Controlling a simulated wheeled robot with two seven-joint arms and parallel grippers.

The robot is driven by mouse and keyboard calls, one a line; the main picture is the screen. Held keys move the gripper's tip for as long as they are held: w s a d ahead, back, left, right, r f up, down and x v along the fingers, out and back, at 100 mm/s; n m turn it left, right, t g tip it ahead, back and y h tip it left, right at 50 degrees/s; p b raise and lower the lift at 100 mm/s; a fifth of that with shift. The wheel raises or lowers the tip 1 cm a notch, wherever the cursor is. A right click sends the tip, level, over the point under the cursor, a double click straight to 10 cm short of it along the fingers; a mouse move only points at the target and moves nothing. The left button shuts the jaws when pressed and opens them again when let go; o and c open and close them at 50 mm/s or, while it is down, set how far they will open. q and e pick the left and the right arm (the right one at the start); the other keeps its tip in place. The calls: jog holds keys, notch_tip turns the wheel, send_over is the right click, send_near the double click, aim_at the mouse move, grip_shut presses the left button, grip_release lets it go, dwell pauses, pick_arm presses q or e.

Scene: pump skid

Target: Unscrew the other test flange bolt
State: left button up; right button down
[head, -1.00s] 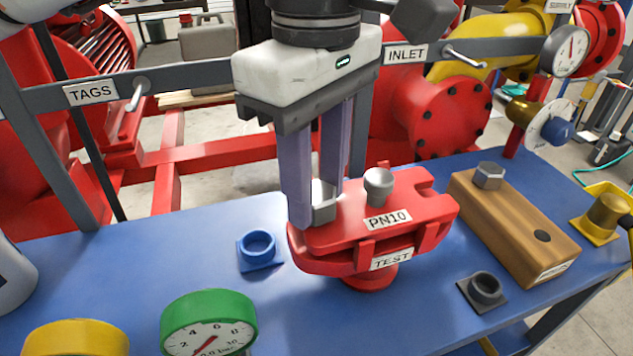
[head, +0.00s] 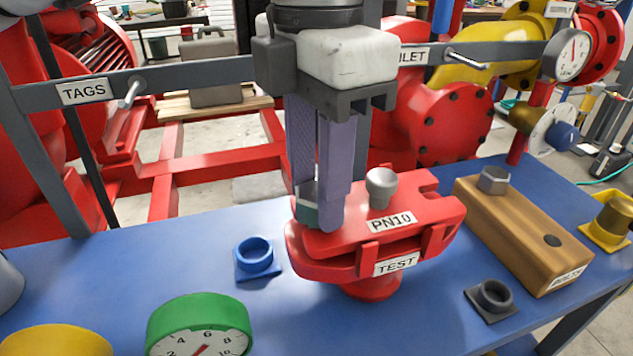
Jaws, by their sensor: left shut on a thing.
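The red test flange (head: 440,215), labelled PN10 and TEST, stands on the blue bench. My left gripper (head: 319,215) points down over the flange's left end. Its purple fingers are shut on a grey bolt head (head: 307,205), which is mostly hidden between them. I cannot tell whether the bolt still sits in the flange. A grey round knob (head: 381,187) stands on top of the flange, right of the fingers. A wooden block (head: 520,235) at the right holds one hex bolt (head: 493,180) and has one empty hole. My right gripper is not in view.
A blue ring holder (head: 256,257) and a green gauge (head: 198,328) stand left and front of the flange. A dark ring holder (head: 490,298) is at the right front. A grey rail (head: 190,75) with hooks runs behind the gripper.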

pick_arm(q)
jog(key=o, duration=1.2)
jog(key=shift+c, duration=0.2)
notch_tip(320, 180, up, 2)
jog(key=shift+r+p, duration=0.1)
jog(key=shift+p, duration=0.2)
notch_tip(320, 180, up, 8)
jog(key=p, duration=0.1)
jog(key=shift+p, duration=0.4)
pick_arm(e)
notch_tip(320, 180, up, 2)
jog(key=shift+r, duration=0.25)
